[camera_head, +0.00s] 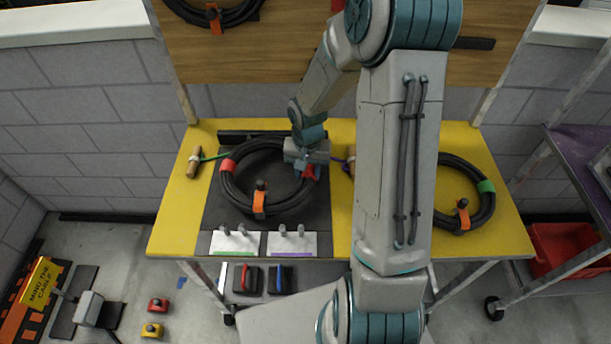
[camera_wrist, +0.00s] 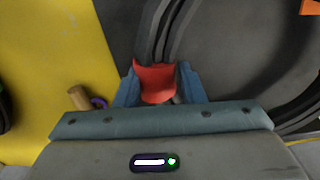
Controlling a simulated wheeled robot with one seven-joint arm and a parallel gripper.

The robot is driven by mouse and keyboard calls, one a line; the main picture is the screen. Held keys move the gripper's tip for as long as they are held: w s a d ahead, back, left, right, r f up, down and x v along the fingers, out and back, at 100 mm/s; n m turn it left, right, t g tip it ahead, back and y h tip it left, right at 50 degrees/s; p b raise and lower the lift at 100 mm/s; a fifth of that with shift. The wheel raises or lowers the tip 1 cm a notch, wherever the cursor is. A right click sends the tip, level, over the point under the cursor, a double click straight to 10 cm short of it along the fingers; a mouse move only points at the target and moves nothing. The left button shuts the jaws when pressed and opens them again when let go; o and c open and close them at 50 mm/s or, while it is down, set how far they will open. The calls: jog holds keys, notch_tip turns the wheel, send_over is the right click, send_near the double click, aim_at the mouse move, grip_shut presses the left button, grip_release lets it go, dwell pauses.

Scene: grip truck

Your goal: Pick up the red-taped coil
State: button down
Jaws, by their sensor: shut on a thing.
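The red-taped coil (camera_head: 236,197) is a black cable ring lying on the dark mat (camera_head: 222,222) on the yellow table. It has red tape at its upper left and on its right side, and an orange strap with a dark clip (camera_head: 259,201) at the front. My gripper (camera_head: 306,168) is over the coil's right side. In the wrist view my gripper (camera_wrist: 158,88) has its blue fingers on either side of the red tape (camera_wrist: 155,80), shut on the coil there. The fingertips are partly hidden by the tape.
A green-taped coil (camera_head: 486,186) lies at the table's right, partly behind my arm. Wooden-handled tools with green (camera_head: 193,166) and purple cords lie on the yellow table (camera_head: 178,215). White plates (camera_head: 236,243) with pegs stand in front. Another coil hangs above on the board (camera_head: 280,45).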

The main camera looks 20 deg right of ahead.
jog(key=s+d+r+b, duration=0.1)
jog(key=s+d+r, duration=0.5)
jog(key=d+r, duration=0.2)
jog(key=shift+s+d+r, duration=0.15)
jog(key=shift+s+d, duration=0.1)
jog(key=shift+d, duration=0.6)
jog(key=shift+a, duration=0.1)
